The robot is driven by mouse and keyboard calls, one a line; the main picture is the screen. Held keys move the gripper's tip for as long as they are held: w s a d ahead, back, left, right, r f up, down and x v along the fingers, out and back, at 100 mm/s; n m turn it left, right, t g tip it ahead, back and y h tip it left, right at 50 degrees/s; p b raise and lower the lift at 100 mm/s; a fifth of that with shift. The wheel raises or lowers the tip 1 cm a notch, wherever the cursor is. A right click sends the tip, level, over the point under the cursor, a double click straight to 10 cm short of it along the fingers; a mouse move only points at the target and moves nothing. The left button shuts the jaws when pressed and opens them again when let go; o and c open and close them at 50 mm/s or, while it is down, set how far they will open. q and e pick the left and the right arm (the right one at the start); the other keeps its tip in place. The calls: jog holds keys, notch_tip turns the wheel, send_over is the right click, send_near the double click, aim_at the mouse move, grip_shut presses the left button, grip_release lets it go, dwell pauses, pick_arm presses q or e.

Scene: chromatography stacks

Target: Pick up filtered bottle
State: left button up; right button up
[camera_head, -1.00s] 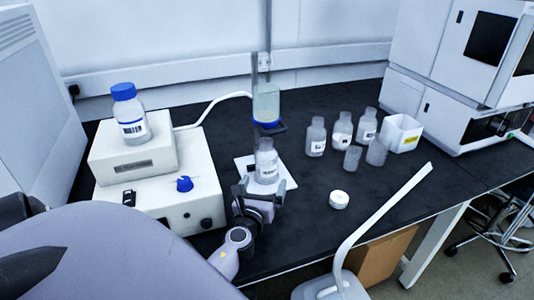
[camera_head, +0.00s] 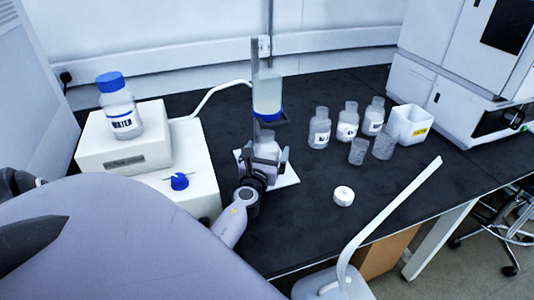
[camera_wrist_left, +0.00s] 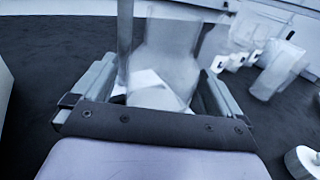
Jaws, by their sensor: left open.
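My gripper hides the bottle's lower part in the head view. My right gripper is not in view.
A white pump box (camera_head: 124,140) carries a blue-capped water bottle (camera_head: 120,108), with a hose running to the stand. Several bottles and beakers (camera_head: 347,122) and a white bin (camera_head: 410,124) stand to the right. A white cap (camera_head: 343,196) lies on the dark bench.

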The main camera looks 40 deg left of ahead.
pick_arm(q)
jog(key=shift+x, duration=1.05)
jog(key=c, duration=1.2)
jog(key=shift+r, duration=0.1)
